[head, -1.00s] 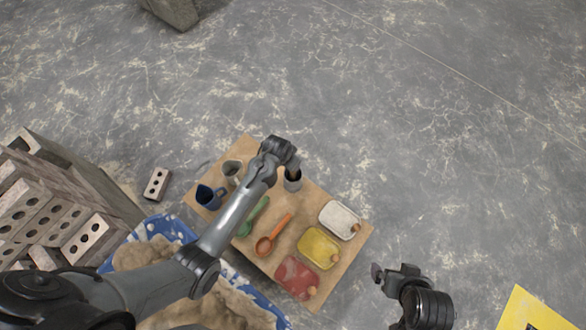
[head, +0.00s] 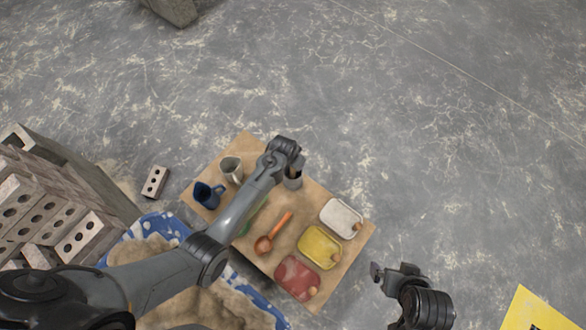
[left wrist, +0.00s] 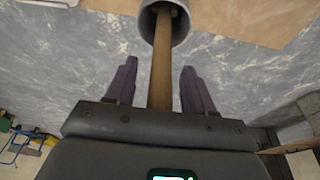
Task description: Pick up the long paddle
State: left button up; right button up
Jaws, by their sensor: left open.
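A wooden handle (left wrist: 161,60), seemingly the long paddle's, stands in a grey metal can (left wrist: 180,22); its lower end is hidden inside. The can (head: 293,181) stands near the far right edge of the wooden board (head: 325,201) in the head view. My left gripper (left wrist: 158,80) is open, its two dark fingers on either side of the handle, with gaps to both. In the head view my left wrist covers the handle. My right gripper (head: 390,272) is off the board's right side; its jaw opening is unclear.
On the board are a blue jug (head: 208,195), a grey jug (head: 232,168), an orange scoop (head: 270,238), a partly hidden green tool (head: 253,216), and white (head: 340,218), yellow (head: 319,246) and red (head: 297,278) floats.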

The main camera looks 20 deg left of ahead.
pick_arm(q)
grip_shut()
jog(key=shift+r, duration=0.1)
